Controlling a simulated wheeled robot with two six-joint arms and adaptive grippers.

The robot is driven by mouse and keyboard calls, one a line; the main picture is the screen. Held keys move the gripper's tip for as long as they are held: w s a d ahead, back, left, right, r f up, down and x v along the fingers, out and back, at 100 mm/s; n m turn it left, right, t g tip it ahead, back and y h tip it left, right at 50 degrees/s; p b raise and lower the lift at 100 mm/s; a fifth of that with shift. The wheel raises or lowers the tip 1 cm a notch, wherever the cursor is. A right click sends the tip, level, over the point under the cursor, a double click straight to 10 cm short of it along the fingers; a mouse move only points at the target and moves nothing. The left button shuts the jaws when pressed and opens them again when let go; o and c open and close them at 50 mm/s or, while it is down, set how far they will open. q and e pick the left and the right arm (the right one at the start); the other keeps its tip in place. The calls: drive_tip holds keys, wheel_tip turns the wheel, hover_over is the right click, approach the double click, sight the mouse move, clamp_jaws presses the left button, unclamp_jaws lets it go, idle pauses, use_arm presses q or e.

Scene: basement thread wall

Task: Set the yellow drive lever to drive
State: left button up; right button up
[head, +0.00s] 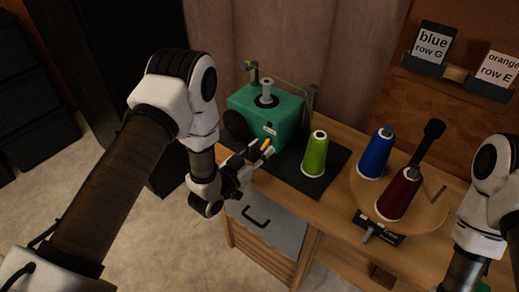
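A teal machine (247,108) with a spindle on top stands on a dark mat on the wooden table. The small yellow drive lever (266,144) shows low on its front, below a small pale label. My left gripper (262,152) is right at the lever, with its dark fingertips beside or around it; whether they touch it I cannot tell. The fingers partly hide the lever's lower part, and their opening is too small to make out. My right arm comes in at the right edge, but its gripper is out of the picture.
A green thread cone (315,155) stands right of the machine on the dark mat (333,166). Blue (376,153) and dark red (399,194) cones stand on a round wooden board (427,213). Cards reading blue row G (433,42) and orange row E (499,68) are at the back.

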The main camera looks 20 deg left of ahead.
sight(267, 141)
use_arm(q)
clamp_jaws()
drive_tip(key=shift+r, duration=0.1)
drive_tip(key=shift+r+g+p, duration=0.2)
drive_tip(key=shift+g+p, duration=0.1)
drive_tip(key=shift+p, duration=0.25)
drive_tip(key=r+g+y+p, duration=0.1)
drive_tip(key=g+p, duration=0.1)
drive_tip(key=p, duration=0.1)
drive_tip(key=r+g+y+p, duration=0.1)
drive_tip(key=g+p, duration=0.1)
drive_tip(key=p, duration=0.2)
drive_tip(key=r+g+p, duration=0.1)
drive_tip(key=g+p, duration=0.1)
drive_tip(key=p, duration=0.1)
drive_tip(key=shift+w+d+r+g+y, duration=0.1)
drive_tip(key=shift+w+r+g+y, duration=0.1)
drive_tip(key=shift+g+y, duration=0.2)
drive_tip(key=shift+w+g+y+p, duration=0.2)
drive_tip(key=shift+g+y+p, duration=0.1)
drive_tip(key=shift+g+p, duration=0.9)
